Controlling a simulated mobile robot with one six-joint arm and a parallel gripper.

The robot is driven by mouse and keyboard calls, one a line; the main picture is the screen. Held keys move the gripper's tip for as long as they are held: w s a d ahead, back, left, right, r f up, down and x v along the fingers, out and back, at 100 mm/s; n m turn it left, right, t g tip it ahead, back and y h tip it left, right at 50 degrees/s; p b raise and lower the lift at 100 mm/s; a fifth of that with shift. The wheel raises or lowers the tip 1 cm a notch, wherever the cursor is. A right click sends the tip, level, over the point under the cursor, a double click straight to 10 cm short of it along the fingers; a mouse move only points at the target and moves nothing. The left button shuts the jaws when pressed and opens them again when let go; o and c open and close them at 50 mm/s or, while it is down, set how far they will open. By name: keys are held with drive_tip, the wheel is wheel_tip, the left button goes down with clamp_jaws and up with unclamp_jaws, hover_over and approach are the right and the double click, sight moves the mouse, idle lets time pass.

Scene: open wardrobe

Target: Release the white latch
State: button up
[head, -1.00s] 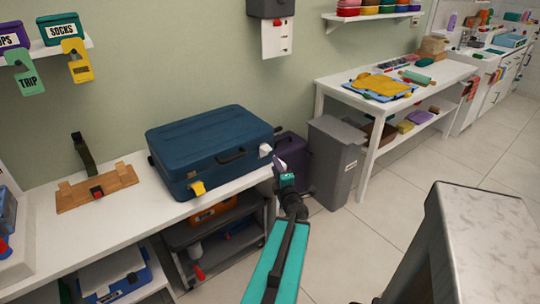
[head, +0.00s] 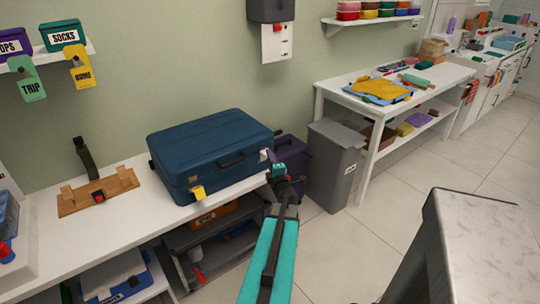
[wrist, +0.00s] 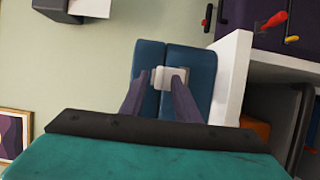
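A closed dark blue suitcase (head: 205,150) lies on the white bench. Its yellow latch (head: 198,193) is on the front side. The white latch (wrist: 161,77) is on the suitcase's end, across the seam; in the head view it is mostly hidden by my gripper (head: 272,160). In the wrist view my gripper (wrist: 161,84) is open, with its two purple fingers pointing at the white latch. The right fingertip overlaps the latch's right part, and the left one is at its left edge. I cannot tell whether they touch it.
The white bench (head: 120,225) ends just right of the suitcase. A wooden board (head: 98,192) with a strap lies left of it. A purple case (head: 291,155) and a grey bin (head: 335,165) stand on the floor beyond my gripper. A marble-topped block (head: 480,225) stands at right.

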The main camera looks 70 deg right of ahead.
drive_tip(key=shift+x, duration=1)
clamp_jaws()
drive_tip(key=shift+a+f+b, duration=0.1)
drive_tip(key=shift+f+b, duration=0.15)
drive_tip(key=shift+b, duration=0.3)
